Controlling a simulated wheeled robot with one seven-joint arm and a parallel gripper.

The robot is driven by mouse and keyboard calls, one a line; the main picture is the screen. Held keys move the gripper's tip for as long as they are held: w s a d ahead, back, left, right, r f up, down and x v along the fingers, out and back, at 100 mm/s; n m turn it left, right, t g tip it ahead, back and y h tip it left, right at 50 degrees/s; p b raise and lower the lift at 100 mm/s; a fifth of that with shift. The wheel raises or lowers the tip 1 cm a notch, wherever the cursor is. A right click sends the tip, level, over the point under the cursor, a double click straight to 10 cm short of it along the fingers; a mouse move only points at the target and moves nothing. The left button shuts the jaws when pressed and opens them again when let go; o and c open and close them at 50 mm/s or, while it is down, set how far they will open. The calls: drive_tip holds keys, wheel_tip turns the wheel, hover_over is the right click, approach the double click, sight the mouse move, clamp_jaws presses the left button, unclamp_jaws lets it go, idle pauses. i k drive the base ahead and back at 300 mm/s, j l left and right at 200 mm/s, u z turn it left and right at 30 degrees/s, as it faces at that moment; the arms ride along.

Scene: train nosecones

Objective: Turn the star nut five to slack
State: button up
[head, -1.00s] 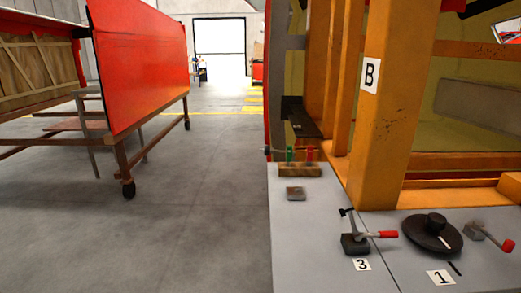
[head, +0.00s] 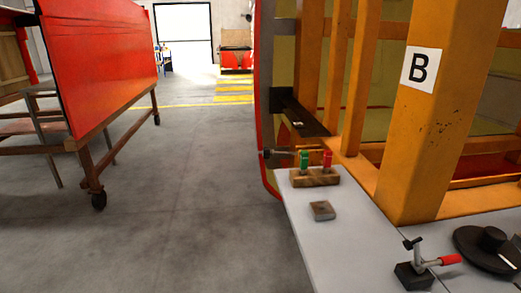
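I cannot pick out a star nut or a label 5 in the head view. A black round knob (head: 489,243) with a white line sits on the grey bench (head: 350,243) at the lower right, cut by the frame edge. Beside it is a toggle clamp (head: 421,268) with a red handle. A wooden block (head: 315,177) holding a green peg and a red peg stands near the bench's far left corner. A small dark rod (head: 277,153) shows just left of the pegs. My gripper is not in view.
An orange post (head: 440,120) with a white B label rises from the bench. A small brown-grey block (head: 322,211) lies on the bench. A red panel on a wheeled trolley (head: 98,60) stands at the left. Grey floor (head: 190,215) between is clear.

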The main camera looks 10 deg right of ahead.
sight(267, 152)
drive_tip(key=i+j, duration=0.6)
drive_tip(key=j, duration=0.15)
drive_tip(key=i+j, duration=0.4)
drive_tip(key=i, duration=0.15)
drive_tip(key=i+j+u, duration=0.1)
drive_tip(key=i+j, duration=0.3)
drive_tip(key=i, duration=0.15)
drive_tip(key=i+j, duration=0.4)
drive_tip(key=i, duration=0.2)
drive_tip(key=i+j+u, duration=0.1)
drive_tip(key=i+j, duration=0.25)
drive_tip(key=i, duration=0.2)
